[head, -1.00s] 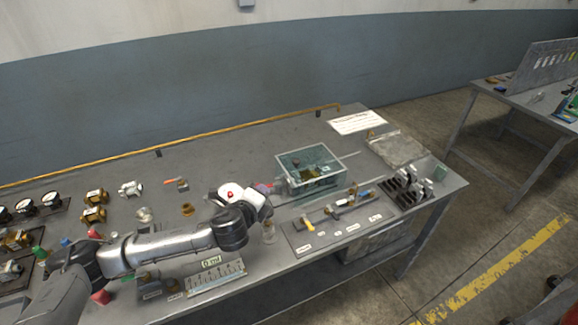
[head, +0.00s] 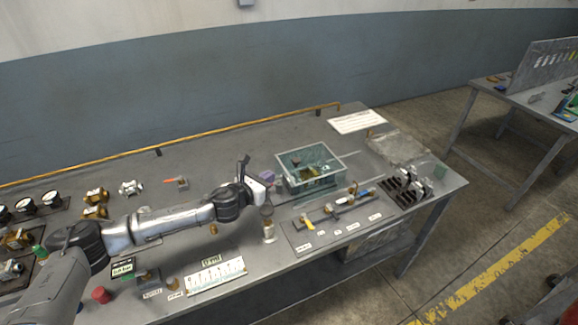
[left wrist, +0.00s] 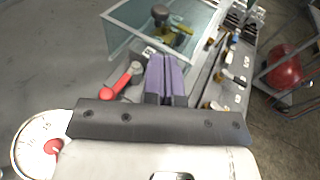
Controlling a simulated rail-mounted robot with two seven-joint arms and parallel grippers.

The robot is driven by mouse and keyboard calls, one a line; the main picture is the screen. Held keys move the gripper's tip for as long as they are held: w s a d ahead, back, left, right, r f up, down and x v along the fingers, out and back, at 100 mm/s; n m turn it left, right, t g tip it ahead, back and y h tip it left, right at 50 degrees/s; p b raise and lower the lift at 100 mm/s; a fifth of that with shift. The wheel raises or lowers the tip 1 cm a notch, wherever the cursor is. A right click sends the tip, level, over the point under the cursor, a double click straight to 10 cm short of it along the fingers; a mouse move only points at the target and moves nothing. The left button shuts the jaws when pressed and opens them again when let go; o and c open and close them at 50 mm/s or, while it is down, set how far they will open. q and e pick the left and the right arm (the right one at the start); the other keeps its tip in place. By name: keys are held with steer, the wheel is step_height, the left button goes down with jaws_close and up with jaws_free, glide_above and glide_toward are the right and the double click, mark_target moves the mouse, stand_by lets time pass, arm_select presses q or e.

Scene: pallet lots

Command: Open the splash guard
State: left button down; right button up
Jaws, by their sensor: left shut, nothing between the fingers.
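The splash guard (head: 292,180) is a clear greenish box on the bench, right of centre in the head view, with brass and dark parts inside. Its near walls and corner also show at the top of the left wrist view (left wrist: 128,48). I cannot tell whether its top is covered. My left gripper (head: 267,176) is shut and empty, just left of the box. Its purple fingers (left wrist: 166,72) point at the box's near side in the left wrist view; touching or apart is unclear. My right gripper is not in view.
A board with small fittings (head: 325,234) lies in front of the box, and a dark rack (head: 404,190) stands to its right. A small bottle (head: 268,232) stands near the gripper. A red-handled part (left wrist: 118,82) shows beside the fingers. Bare bench lies behind and left of the box.

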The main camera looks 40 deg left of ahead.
mark_target(294, 162)
arm_select(q)
steer(key=w, duration=0.3)
steer(key=w+f, duration=0.1)
steer(key=w, duration=0.1)
steer(key=w+b, duration=0.1)
steer(key=w, duration=0.2)
steer(key=shift+w+f, duration=0.3)
steer(key=shift+w, duration=0.05)
steer(key=shift+w+f, duration=0.15)
steer(key=shift+w, duration=0.7)
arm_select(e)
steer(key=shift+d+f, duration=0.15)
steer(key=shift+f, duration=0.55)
